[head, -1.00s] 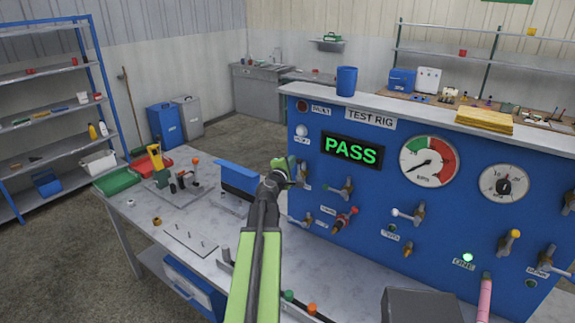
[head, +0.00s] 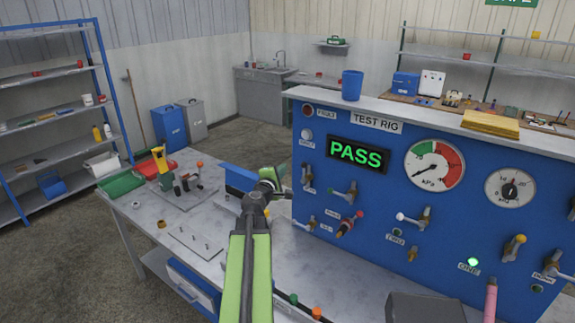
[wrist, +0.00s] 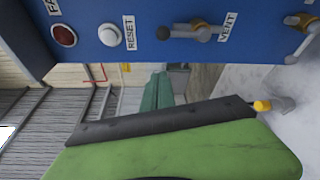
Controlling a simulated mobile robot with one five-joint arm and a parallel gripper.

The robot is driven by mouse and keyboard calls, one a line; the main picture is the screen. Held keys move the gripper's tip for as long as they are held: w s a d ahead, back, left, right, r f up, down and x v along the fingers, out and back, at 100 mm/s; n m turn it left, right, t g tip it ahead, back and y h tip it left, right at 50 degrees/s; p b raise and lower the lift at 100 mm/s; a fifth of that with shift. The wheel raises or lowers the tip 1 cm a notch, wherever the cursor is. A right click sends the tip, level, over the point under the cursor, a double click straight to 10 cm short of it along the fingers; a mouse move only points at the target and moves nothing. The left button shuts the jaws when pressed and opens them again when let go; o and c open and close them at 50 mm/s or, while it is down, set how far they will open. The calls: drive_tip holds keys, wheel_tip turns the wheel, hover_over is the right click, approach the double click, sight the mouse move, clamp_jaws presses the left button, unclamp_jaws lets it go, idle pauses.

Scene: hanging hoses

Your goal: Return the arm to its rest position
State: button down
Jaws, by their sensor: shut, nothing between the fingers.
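My gripper (head: 270,178) is at the end of my green arm, over the bench in front of the left end of the blue test rig (head: 365,225). It is shut with nothing between its fingers and stands apart from the rig's valves. In the wrist view, a green part with a black edge fills the bottom, and the rig panel (wrist: 190,45) crosses the top with a red lamp, a white button and a lever marked VENT. The rig's display (head: 357,154) reads PASS in green.
A blue tray (head: 240,178) lies behind my gripper. A green tray (head: 122,186) and a fixture board (head: 185,190) are at the bench's left end. A pink hose (head: 490,300) hangs at the lower right. The bench top (head: 160,205) is partly clear.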

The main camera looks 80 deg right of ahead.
drive_tip(key=a, duration=0.2)
drive_tip(key=shift+w+a+f, duration=0.15)
drive_tip(key=shift+w+a, duration=0.1)
drive_tip(key=shift+a, duration=0.15)
